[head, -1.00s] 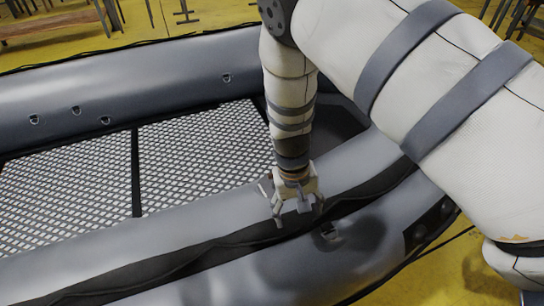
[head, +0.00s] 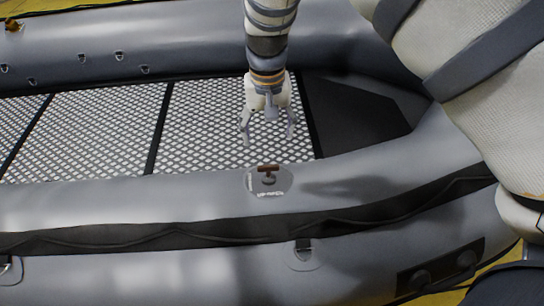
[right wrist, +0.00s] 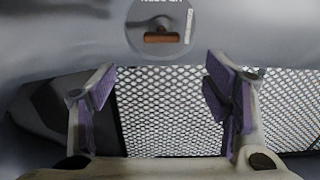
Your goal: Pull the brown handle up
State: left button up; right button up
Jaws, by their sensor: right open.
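The brown handle (head: 268,169) is a small T-shaped grip on a round grey patch on top of the boat's near tube. It also shows in the right wrist view (right wrist: 161,39), near the top, lying crosswise. My right gripper (head: 268,138) points down over the patterned boat floor, just beyond the handle in the head view. In the right wrist view its fingers (right wrist: 162,88) with purple pads are spread wide, with nothing between them but the floor pattern behind. The handle lies outside the fingers, apart from them. My left gripper is not in view.
The grey inflatable boat (head: 120,215) fills most of the view, with a white-and-dark lattice floor (head: 105,125). Small D-ring fittings (head: 303,250) sit on both tubes. A dark panel (head: 355,115) lies inside the boat at the right.

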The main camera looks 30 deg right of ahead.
aim_at(268, 166)
notch_tip(268, 166, down, 12)
jog(key=shift+a+b, duration=0.1)
jog(key=shift+b, duration=0.75)
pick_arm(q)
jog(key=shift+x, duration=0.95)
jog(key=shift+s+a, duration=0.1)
pick_arm(e)
grip_shut()
jog(key=r, duration=0.1)
jog(key=r+p, duration=0.1)
jog(key=r, duration=0.1)
jog(key=shift+w+r+p, duration=0.15)
jog(key=shift+w+p, duration=0.15)
jog(key=shift+w, duration=0.1)
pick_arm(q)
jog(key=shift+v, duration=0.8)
pick_arm(e)
grip_release()
